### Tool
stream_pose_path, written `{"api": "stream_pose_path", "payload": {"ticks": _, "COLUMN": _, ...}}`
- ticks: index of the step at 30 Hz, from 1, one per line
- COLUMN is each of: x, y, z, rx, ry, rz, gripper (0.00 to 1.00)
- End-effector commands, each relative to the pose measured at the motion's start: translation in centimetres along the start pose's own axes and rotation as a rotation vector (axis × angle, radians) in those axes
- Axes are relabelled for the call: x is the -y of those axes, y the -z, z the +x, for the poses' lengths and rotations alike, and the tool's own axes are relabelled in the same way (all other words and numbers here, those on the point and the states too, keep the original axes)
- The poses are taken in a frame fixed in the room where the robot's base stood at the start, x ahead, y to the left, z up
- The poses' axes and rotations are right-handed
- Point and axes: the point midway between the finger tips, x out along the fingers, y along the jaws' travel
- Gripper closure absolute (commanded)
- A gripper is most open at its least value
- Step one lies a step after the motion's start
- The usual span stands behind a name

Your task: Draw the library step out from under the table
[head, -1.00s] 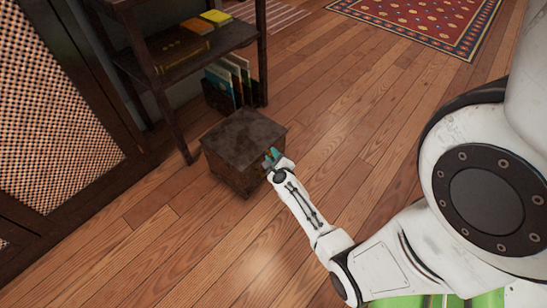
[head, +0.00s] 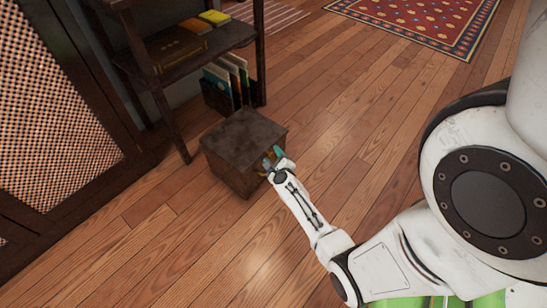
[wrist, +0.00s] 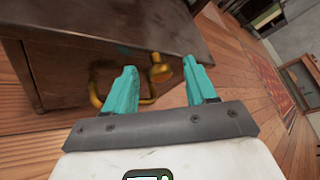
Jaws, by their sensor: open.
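The library step (head: 240,138) is a dark brown box on the wooden floor, in front of the dark shelved table (head: 205,50). Its whole top shows, clear of the table's legs in the head view. Its front also shows in the wrist view (wrist: 60,65), with a curved brass handle (wrist: 154,74) on it. My gripper (head: 273,156) is at this front face. In the wrist view its two teal fingers (wrist: 160,88) are spread, with part of the handle between them. The left finger covers part of the handle. I cannot tell whether either finger touches it.
Books (head: 226,82) stand beneath the table's lower shelf, behind the step. A lattice-front cabinet (head: 55,115) is at the left. A red patterned rug (head: 420,22) lies at the back right. The floor in front of the step is bare.

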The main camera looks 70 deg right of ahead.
Motion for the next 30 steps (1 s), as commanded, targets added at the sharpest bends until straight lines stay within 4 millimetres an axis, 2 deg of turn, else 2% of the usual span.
{"api": "stream_pose_path", "payload": {"ticks": 5, "x": 0.0, "y": -0.1, "z": -0.2, "rx": 0.001, "ry": -0.001, "rz": 0.0, "gripper": 0.44}}
{"api": "stream_pose_path", "payload": {"ticks": 8, "x": 0.0, "y": -0.1, "z": -1.0, "rx": 0.0, "ry": -0.002, "rz": -0.001, "gripper": 0.44}}
{"api": "stream_pose_path", "payload": {"ticks": 21, "x": 0.0, "y": -0.1, "z": -8.9, "rx": 0.001, "ry": -0.003, "rz": -0.002, "gripper": 0.44}}
{"api": "stream_pose_path", "payload": {"ticks": 25, "x": 0.0, "y": 0.0, "z": -10.2, "rx": 0.0, "ry": -0.001, "rz": -0.001, "gripper": 0.44}}
{"api": "stream_pose_path", "payload": {"ticks": 30, "x": 0.0, "y": 0.0, "z": -10.8, "rx": 0.0, "ry": 0.0, "rz": 0.0, "gripper": 0.44}}
